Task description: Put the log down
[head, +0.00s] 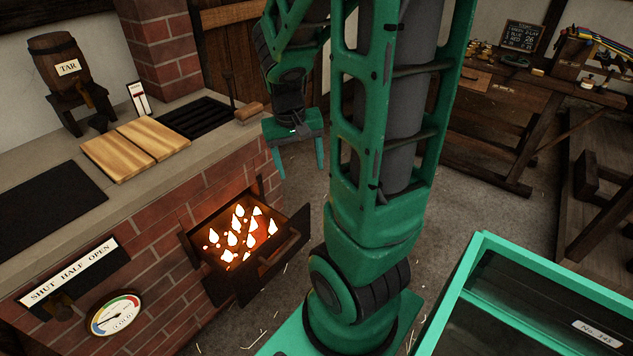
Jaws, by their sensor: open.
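My gripper (299,170) hangs with its fingers pointing down and spread apart, with nothing between them. It is just off the right edge of the brick stove's counter, above and to the right of the open firebox (243,240). The firebox holds glowing embers and flames. No log is clearly seen. A short light-brown wooden cylinder (249,112) lies at the counter's edge, left of my gripper and apart from it; I cannot tell whether it is a log or a handle.
The counter bears a two-panel wooden board (135,148), a dark grate (196,117) and a tar barrel (60,68). A gauge (115,313) is on the stove front. A green-rimmed bin (482,238) stands at right. A workbench (500,100) is behind. Floor between is mostly clear.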

